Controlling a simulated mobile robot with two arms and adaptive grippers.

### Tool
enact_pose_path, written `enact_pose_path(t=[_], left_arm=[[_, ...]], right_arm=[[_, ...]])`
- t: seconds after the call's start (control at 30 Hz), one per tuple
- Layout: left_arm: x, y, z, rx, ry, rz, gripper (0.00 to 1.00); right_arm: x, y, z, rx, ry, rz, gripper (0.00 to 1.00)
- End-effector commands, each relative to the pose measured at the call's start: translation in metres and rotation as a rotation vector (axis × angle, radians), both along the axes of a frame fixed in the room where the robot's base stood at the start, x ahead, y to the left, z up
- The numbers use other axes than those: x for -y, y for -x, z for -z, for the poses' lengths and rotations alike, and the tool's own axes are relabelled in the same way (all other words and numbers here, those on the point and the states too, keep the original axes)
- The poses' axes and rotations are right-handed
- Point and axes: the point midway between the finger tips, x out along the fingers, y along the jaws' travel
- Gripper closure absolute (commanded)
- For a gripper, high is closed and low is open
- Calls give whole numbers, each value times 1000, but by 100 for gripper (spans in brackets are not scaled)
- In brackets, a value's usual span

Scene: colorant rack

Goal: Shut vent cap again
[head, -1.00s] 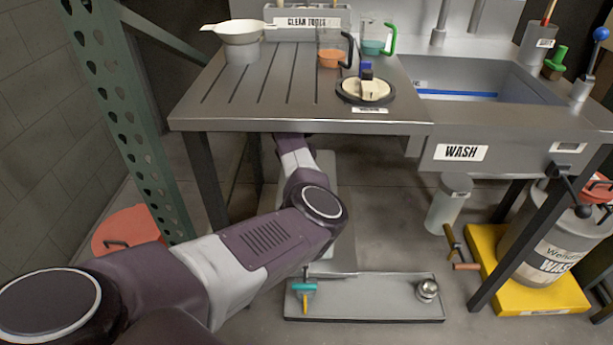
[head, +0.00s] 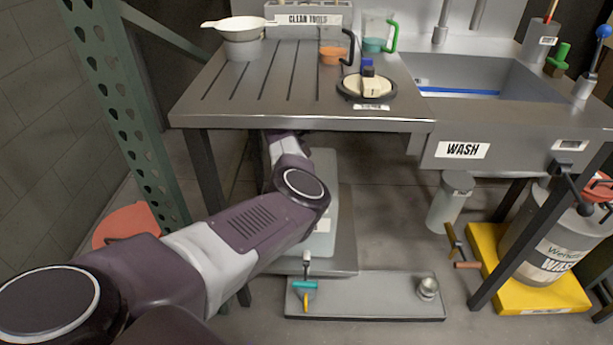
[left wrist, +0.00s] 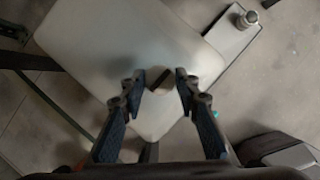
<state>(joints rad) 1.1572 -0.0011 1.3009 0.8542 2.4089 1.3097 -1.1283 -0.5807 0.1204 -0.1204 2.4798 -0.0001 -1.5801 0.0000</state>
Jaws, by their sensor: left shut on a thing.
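The pale, boxy container (left wrist: 100,50) fills much of the left wrist view. Part of it also shows under the table in the head view (head: 322,235). A small round cap (left wrist: 161,88) with a dark bar across its top sits near the container's edge; I take it for the vent cap. My left gripper (left wrist: 161,82) has its fingertips on opposite sides of this cap and is shut on it. In the head view my left arm reaches under the table, and the gripper is hidden there. Whether the cap is seated cannot be told. My right gripper is not in view.
The steel table (head: 225,85) stands over the container, with a leg (head: 205,175) at left. A low grey tray (head: 365,305) lies on the floor at front, holding a teal-and-yellow tool (head: 305,288) and a metal piece (head: 428,288). A green post (head: 130,120) stands at left.

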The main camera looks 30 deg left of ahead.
Motion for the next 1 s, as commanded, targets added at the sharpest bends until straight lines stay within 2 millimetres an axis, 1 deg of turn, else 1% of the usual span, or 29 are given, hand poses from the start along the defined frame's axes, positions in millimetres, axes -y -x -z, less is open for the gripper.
enact_pose_path(t=[0.1, 0.13, 0.27, 0.3, 0.57, 0.67, 0.77, 1.0], left_arm=[[0, 0, 0, -1, -1, 2, 95], [0, 0, 0, -1, -1, 2, 70], [0, 0, 0, -1, -1, 1, 55], [0, 0, 0, -1, -1, 1, 53], [0, 0, 0, 0, 0, 0, 53], [0, 1, -4, 1, -2, -1, 53], [-1, 4, -13, 1, -1, -2, 53], [-8, 33, -10, -1, -1, -4, 53]], right_arm=[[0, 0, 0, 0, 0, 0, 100], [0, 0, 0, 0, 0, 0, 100], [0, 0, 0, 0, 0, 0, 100], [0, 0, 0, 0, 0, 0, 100], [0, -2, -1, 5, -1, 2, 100], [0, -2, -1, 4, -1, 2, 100], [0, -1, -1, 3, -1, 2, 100], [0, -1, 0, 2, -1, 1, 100]])
